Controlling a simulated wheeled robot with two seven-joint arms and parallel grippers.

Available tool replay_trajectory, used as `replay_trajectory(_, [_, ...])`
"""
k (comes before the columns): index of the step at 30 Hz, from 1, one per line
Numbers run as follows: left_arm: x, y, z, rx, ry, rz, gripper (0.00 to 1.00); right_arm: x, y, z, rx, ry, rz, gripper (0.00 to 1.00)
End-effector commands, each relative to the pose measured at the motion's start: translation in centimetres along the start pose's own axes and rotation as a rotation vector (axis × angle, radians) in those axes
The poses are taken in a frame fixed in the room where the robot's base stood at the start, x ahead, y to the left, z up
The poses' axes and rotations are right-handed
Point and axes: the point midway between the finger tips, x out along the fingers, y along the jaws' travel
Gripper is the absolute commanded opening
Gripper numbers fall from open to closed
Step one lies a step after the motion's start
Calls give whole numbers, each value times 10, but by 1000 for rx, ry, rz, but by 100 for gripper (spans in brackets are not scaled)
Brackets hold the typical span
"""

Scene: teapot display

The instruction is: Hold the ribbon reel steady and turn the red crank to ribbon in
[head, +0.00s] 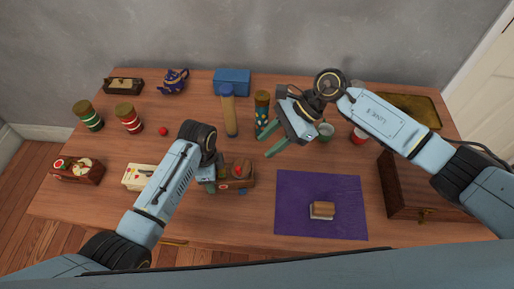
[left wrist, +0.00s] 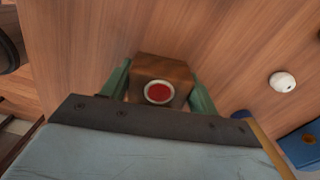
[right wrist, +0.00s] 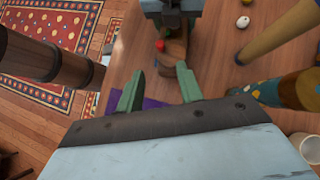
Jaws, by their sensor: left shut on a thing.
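The ribbon reel, a brown wooden block (head: 245,180), stands near the middle of the table, partly hidden by my left gripper (head: 218,181). A red part, seemingly the crank's knob (head: 239,171), shows on it; it also shows in the right wrist view (right wrist: 160,45). My left gripper is shut on the block, whose wooden end with a pale-ringed red disc (left wrist: 159,92) shows between the green fingers in the left wrist view. My right gripper (head: 269,142) is open and empty, above the table and behind the reel, apart from it.
A purple mat (head: 290,225) with a small wooden-topped block (head: 321,209) lies to the right. A wooden chest (head: 425,200) stands at far right. A tall blue-topped cylinder (head: 229,112) and a spotted one (head: 261,110) stand behind the reel. Striped jars (head: 129,119) are at left.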

Motion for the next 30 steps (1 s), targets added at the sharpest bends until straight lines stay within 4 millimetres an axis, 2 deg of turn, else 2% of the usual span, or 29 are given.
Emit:
replay_trajectory(7, [0,0,0,0,1,-1,26,3,17,3,135,1,-133,36])
replay_trajectory(11, [0,0,0,0,1,-1,26,6,19,6,169,-8,-169,36])
replay_trajectory(14, [0,0,0,0,1,-1,26,15,18,7,176,-11,-174,36])
replay_trajectory(24, [0,0,0,0,1,-2,26,80,7,7,176,-12,-172,36])
replay_trajectory(30, [0,-1,0,0,1,-2,26,109,1,6,176,-10,-174,36])
